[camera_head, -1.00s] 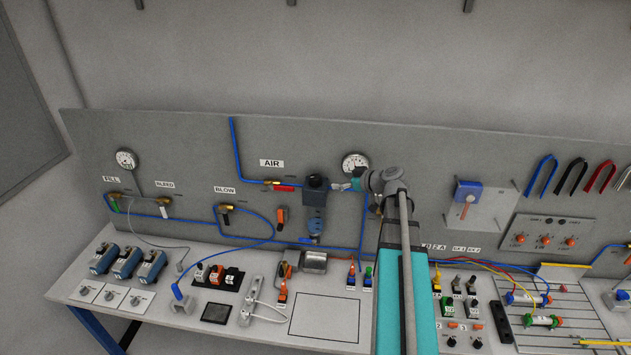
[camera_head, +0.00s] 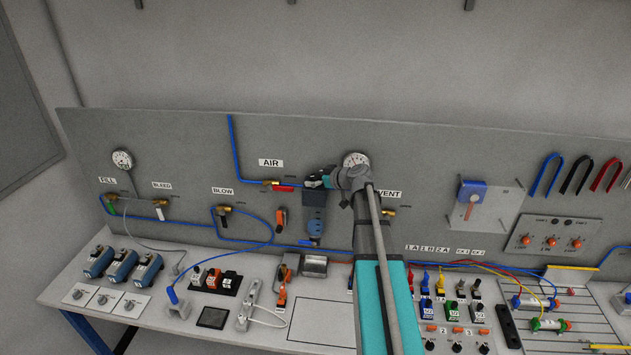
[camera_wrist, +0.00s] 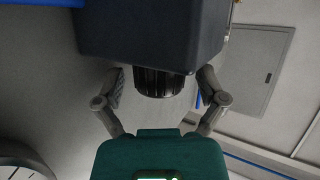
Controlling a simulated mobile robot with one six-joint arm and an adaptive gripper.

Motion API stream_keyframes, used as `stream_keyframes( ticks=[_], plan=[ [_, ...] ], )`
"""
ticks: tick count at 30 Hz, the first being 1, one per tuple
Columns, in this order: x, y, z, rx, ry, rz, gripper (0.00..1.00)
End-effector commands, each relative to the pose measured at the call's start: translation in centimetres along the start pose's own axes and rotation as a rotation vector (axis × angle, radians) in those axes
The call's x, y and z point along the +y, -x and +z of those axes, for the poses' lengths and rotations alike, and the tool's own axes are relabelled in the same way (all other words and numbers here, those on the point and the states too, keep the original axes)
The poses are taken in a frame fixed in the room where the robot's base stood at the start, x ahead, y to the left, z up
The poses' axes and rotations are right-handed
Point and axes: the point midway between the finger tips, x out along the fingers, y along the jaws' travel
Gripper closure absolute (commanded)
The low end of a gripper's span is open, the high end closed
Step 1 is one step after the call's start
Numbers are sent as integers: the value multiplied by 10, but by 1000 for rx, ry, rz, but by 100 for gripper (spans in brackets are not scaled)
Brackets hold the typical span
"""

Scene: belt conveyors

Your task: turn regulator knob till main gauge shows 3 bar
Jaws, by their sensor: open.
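The regulator (camera_head: 312,200) is a dark blue-grey unit with a blue bowl, mounted on the grey panel below the AIR label. Its black ribbed knob (camera_wrist: 158,83) shows in the wrist view, against the regulator's dark block (camera_wrist: 150,35). My gripper (camera_wrist: 162,84) is open, one finger on each side of the knob, with visible gaps. In the head view my gripper (camera_head: 318,179) is at the regulator's top and hides most of the knob. The main gauge (camera_head: 355,158), round and white, is partly hidden by my arm; its reading is too small to tell.
A red-handled valve (camera_head: 284,188) on the blue air line is just left of the regulator. An orange valve (camera_head: 281,219) is beside the bowl. The VENT label (camera_head: 388,194) and a valve are right of my arm. A second gauge (camera_head: 122,160) is at far left.

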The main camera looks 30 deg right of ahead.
Motion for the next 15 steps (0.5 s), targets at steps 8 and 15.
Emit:
stream_keyframes(
  ticks=[8, 15],
  plan=[
    [0, 0, 0, 0, 0, 0, 9],
    [0, 0, 0, 0, 0, 0, 52]
  ],
)
